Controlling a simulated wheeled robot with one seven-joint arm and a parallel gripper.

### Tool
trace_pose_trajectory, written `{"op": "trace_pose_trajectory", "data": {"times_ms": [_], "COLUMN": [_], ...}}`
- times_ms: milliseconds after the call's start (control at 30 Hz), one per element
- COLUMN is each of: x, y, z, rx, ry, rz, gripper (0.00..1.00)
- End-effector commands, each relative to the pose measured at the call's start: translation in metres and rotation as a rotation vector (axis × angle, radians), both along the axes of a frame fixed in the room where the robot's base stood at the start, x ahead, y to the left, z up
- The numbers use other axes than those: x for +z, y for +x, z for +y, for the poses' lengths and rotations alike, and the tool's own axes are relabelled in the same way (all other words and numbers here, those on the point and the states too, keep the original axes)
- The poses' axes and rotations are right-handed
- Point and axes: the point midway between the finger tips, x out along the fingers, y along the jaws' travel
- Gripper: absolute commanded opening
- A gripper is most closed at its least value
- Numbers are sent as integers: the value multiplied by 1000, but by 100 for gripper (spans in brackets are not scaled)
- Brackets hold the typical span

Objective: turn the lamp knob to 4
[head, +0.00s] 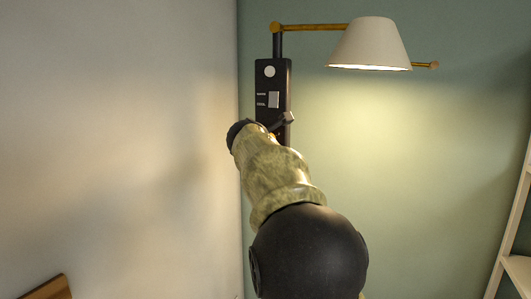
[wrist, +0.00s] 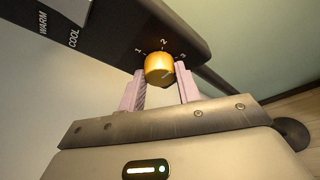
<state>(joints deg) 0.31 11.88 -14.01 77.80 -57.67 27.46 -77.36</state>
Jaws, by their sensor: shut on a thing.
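I cannot make out where the knob's pointer stands. In the head view the lamp (head: 368,45) is lit, and the black panel (head: 265,79) hangs at its left; my arm hides the knob there.
A pale switch (wrist: 72,8) with WARM and COOL beside it is on the panel. A plain wall (head: 120,130) stands close on the left. A pale shelf (head: 512,220) is at the far right. The green wall below the lamp is clear.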

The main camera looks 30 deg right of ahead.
Motion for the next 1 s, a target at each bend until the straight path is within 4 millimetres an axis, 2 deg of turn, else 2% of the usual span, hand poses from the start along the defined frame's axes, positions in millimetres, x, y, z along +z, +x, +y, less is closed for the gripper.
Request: {"op": "trace_pose_trajectory", "data": {"times_ms": [33, 1000], "x": [-8, -17], "y": [0, 0], "z": [0, -1], "rx": [0, 0], "ry": [27, 593], "rz": [-34, -759], "gripper": [10, 10]}}
